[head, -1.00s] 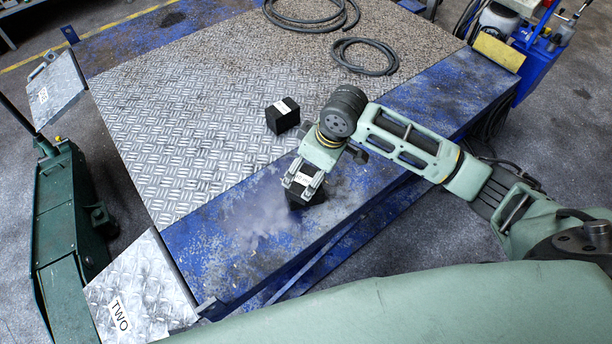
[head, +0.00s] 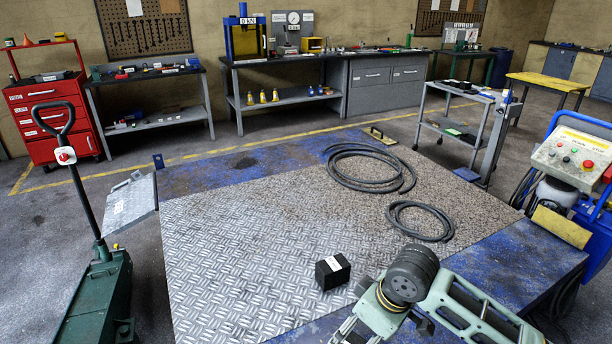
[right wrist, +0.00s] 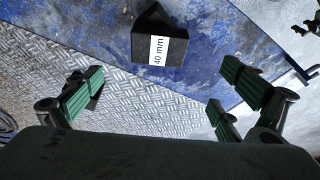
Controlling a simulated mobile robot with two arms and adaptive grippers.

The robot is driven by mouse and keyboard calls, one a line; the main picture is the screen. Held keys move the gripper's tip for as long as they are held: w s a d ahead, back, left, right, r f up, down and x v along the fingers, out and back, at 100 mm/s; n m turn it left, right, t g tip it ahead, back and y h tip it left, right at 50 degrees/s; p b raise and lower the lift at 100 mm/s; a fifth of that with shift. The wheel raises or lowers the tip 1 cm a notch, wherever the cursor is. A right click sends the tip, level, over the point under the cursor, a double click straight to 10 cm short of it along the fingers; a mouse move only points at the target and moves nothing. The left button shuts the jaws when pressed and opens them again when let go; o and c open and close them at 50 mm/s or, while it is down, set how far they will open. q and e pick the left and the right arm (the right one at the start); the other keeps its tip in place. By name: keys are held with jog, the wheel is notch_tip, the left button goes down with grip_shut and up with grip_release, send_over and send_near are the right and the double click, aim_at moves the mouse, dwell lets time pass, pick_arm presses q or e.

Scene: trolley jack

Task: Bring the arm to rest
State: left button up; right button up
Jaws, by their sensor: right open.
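My right arm comes in at the lower right of the head view. My right gripper (head: 352,331) is at the bottom edge of that view, its fingertips cut off. In the right wrist view my right gripper (right wrist: 160,98) is open and empty, with green-padded fingers spread apart. A black block labelled "40 mm" (right wrist: 160,40) sits on the blue band of the platform, beyond the fingers and apart from them. Another black block with a white label (head: 332,272) sits on the tread-plate surface, left of my arm in the head view. My left gripper is not in view.
The platform (head: 240,245) carries two coils of black hose (head: 372,168). A green jack with a black handle (head: 95,300) stands at the left. A control box (head: 572,155) on a blue stand is at the right. Workbenches line the back wall. The tread plate's left side is clear.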

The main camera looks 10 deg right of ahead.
jog(key=s+a+f+m+t+y, duration=0.1)
jog(key=s+a+f, duration=0.2)
jog(key=s, duration=0.2)
jog(key=s+a+f+m, duration=0.1)
jog(key=s+a+f, duration=0.15)
jog(key=s, duration=0.25)
jog(key=s+d+f+m+h, duration=0.25)
jog(key=s+d+m, duration=0.25)
jog(key=s+d, duration=0.55)
notch_tip(320, 180, down, 24)
jog(key=s+a+g, duration=0.1)
jog(key=s+a, duration=0.1)
jog(key=s, duration=0.1)
jog(key=s+d+f, duration=0.1)
jog(key=s+f, duration=0.7)
jog(key=s+d+f+g, duration=0.1)
jog(key=s+d+f, duration=0.1)
jog(key=s+f, duration=0.7)
jog(key=shift+d+f+n+h, duration=0.3)
jog(key=shift+n+h, duration=0.05)
jog(key=shift+n, duration=0.05)
